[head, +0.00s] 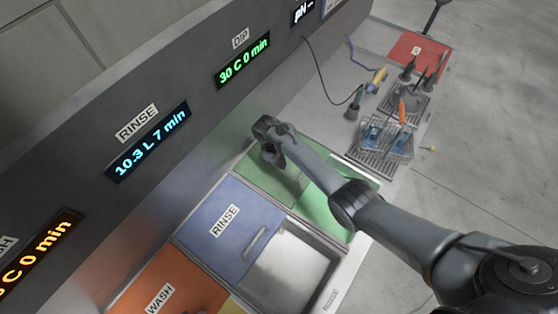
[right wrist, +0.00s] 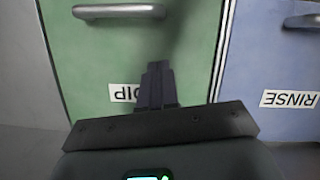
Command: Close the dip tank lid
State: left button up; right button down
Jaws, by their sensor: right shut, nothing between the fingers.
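The dip tank lid (head: 262,172) is a flat green panel at the back of its tank, left of my right forearm in the head view. In the right wrist view the green lid (right wrist: 85,65) shows a metal bar handle (right wrist: 118,11) and a DIP label (right wrist: 122,93). My right gripper (head: 272,158) is shut and empty, over the back part of the lid. In the right wrist view its fingers (right wrist: 157,70) partly cover the label, apart from the handle. A brighter green area (head: 318,207) lies in front of the lid; my arm hides the part between. My left gripper is out of view.
The blue rinse lid (head: 220,215) lies beside the dip tank, with an open grey basin (head: 290,268) in front. The orange wash lid (head: 170,290) is farther left. The panel wall (head: 180,95) rises behind. A rack with blue containers (head: 385,138) and tools stands to the right.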

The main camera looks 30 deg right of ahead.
aim_at(292, 181)
jog(key=b+x, duration=0.1)
jog(key=x, duration=0.2)
jog(key=shift+f+b, duration=0.35)
jog(key=shift+b, duration=0.05)
jog(key=s+p, duration=0.1)
jog(key=s+d+p, duration=0.1)
jog(key=shift+s+d, duration=0.25)
jog(key=shift+s, duration=0.1)
jog(key=shift+s+d+f, duration=0.15)
jog(key=shift+s+d, duration=0.1)
jog(key=shift+s, duration=0.1)
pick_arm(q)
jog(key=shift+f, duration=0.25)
pick_arm(e)
jog(key=shift+s+f, duration=0.1)
pick_arm(q)
jog(key=shift+p, duration=0.3)
